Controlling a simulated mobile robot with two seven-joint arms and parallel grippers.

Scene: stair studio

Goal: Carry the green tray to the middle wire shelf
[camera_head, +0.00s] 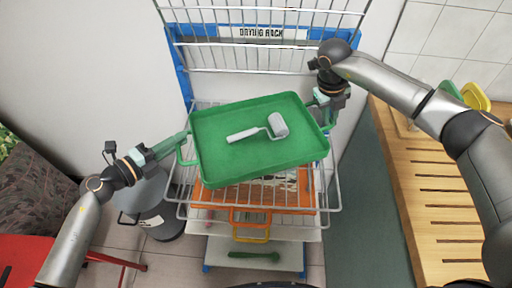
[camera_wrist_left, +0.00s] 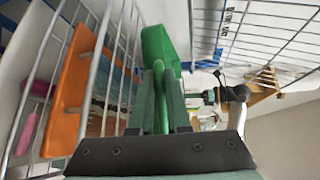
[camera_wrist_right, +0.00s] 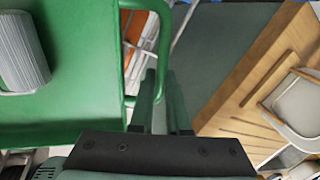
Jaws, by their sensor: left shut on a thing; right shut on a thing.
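The green tray (camera_head: 225,170) is a shallow, roughly level tray with a handle on each side. My left gripper (camera_head: 182,138) is shut on the tray's left handle (camera_wrist_left: 158,90). My right gripper (camera_head: 319,98) is shut on its right handle (camera_wrist_right: 152,45). The tray hides much of the shelf beneath.
The blue-framed rack has a sign (camera_head: 262,33) and upper wire shelves (camera_head: 250,57). An orange tray (camera_head: 210,197) lies below the wires. A slatted wooden bench (camera_head: 440,200) is at the right. A grey bin (camera_head: 160,215) and red seat (camera_head: 30,245) are at the left.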

